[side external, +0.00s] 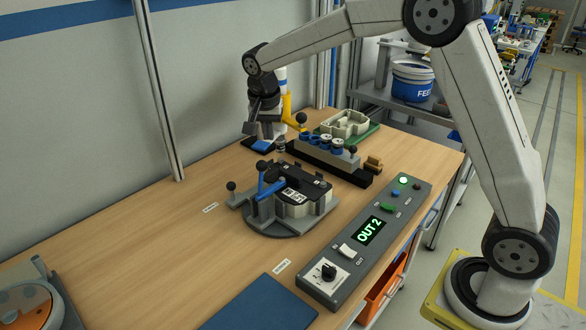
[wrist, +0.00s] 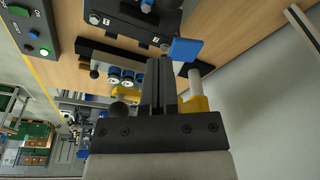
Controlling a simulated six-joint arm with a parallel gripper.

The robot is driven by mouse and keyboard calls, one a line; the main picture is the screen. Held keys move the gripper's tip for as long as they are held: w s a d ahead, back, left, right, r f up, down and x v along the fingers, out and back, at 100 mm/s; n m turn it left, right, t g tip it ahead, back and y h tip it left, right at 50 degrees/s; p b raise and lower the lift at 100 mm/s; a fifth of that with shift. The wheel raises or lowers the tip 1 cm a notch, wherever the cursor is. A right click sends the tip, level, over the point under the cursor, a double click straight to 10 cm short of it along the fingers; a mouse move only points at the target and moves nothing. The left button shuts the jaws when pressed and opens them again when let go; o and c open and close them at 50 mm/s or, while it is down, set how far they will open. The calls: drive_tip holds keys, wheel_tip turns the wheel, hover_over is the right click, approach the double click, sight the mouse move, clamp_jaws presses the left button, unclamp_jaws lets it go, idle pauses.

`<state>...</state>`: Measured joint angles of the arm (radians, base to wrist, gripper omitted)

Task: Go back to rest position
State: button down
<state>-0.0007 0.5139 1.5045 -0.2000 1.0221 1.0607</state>
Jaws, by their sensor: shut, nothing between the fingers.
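My gripper (side external: 267,140) is at the back of the wooden table, beside a yellow upright part (side external: 288,108) and above a small blue pad (side external: 261,146). In the wrist view its two dark fingers (wrist: 158,85) lie together, with nothing visible between them. My arm reaches over the table from the right. Whether the fingers touch anything below is hard to tell.
A grey fixture with a blue lever (side external: 266,187) stands mid-table. A control box (side external: 347,279) reads "OUT 2".

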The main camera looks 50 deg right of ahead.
drive_tip(key=s+a+f+n, duration=0.1)
drive_tip(key=s+f+n, duration=0.2)
drive_tip(key=s, duration=0.5)
drive_tip(key=s+a+f+n+y, duration=0.1)
drive_tip(key=s+f+n, duration=0.2)
drive_tip(key=s, duration=0.5)
drive_tip(key=s+a+f+n+t+y, duration=0.1)
drive_tip(key=s+f+n, duration=0.2)
drive_tip(key=s+n, duration=0.2)
drive_tip(key=s, duration=0.3)
drive_tip(key=shift+f, duration=0.15)
